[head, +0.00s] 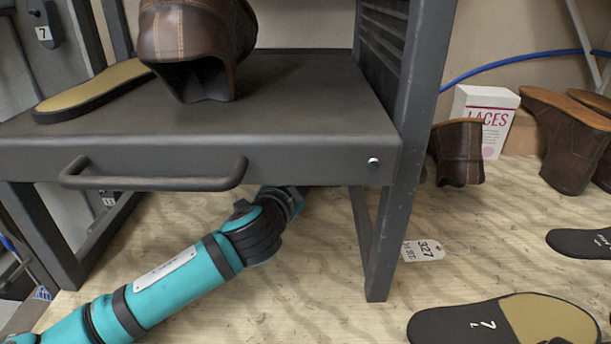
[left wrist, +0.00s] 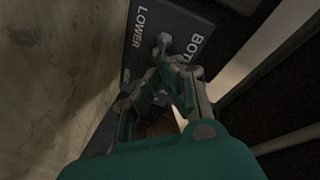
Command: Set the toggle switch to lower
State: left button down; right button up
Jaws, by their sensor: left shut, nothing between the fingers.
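In the left wrist view a dark switch panel (left wrist: 180,18) carries the white labels "LOWER" and "BOT…", the second one partly covered. A small grey toggle switch (left wrist: 163,42) stands up between the labels. My left gripper (left wrist: 160,75) is shut and empty, its fingertips close to the toggle. I cannot tell whether they touch it, and the lever's exact setting is unclear in the dim light. In the head view my teal left arm reaches under the grey machine shelf, which hides the gripper, the panel and the toggle. My right gripper is not in view.
The grey shelf (head: 290,110) with its handle (head: 155,182) and legs stands over my left arm. A brown shoe upper (head: 197,45) and a sole (head: 92,90) lie on it. A laces box (head: 484,118), more uppers and loose soles (head: 505,322) are on the wooden bench at right.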

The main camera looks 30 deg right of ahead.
pick_arm(q)
jog(key=shift+s+a+r, duration=0.1)
jog(key=shift+s+r, duration=0.1)
jog(key=shift+s, duration=0.35)
jog(key=shift+s+r, duration=0.2)
jog(key=shift+s, duration=0.35)
jog(key=shift+w+a, duration=0.1)
jog(key=shift+w, duration=0.05)
jog(key=shift+w+a+f, duration=0.15)
jog(key=shift+w+f, duration=0.1)
jog(key=shift+w, duration=0.2)
jog(key=shift+w+a+f, duration=0.1)
jog(key=shift+w+f, duration=0.05)
jog(key=shift+w, duration=0.1)
jog(key=shift+s+a, duration=0.25)
jog(key=shift+a, duration=0.05)
jog(key=v, duration=0.7)
jog(key=s+d+v, duration=0.1)
jog(key=v, duration=0.2)
jog(key=shift+s+a+r, duration=0.2)
jog(key=shift+s+r, duration=0.2)
jog(key=shift+s+a+r, duration=0.2)
jog(key=shift+s+a, duration=0.2)
jog(key=shift+s, duration=0.2)
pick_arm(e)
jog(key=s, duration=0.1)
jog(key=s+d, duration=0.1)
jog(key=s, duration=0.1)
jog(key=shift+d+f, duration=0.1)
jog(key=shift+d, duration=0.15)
